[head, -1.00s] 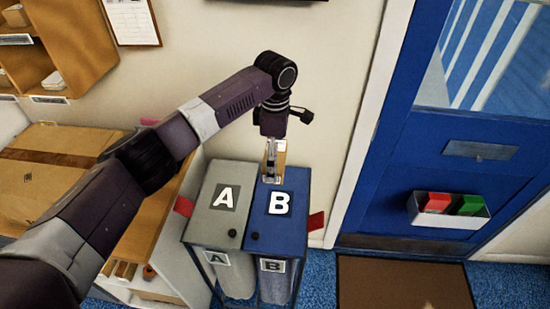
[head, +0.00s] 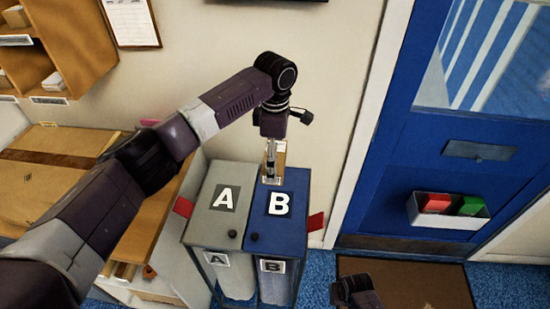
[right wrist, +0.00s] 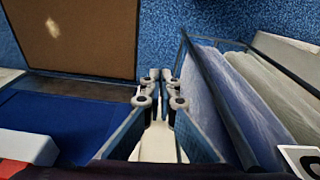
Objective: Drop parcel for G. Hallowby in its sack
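Two sacks hang side by side in a frame: grey sack A (head: 233,284) under a grey lid (head: 214,219) and blue sack B (head: 275,289) under a blue lid (head: 279,232). Both lids are down. My left gripper (head: 271,165) is shut on a small tan parcel (head: 281,158), held upright at the back edge of lid B; whether it touches the lid is unclear. No name is readable on it. My right gripper (head: 356,292) is low, right of the stand, over the mat. In the right wrist view its fingertips (right wrist: 160,75) are nearly together, beside the blue sack (right wrist: 208,85).
A blue door (head: 400,140) with a white tray (head: 446,221) holding red and green items is at right. A brown mat (head: 410,285) lies before it. A wooden bench with a carton (head: 45,180) and shelves (head: 75,40) are at left. A clipboard (head: 131,20) hangs above.

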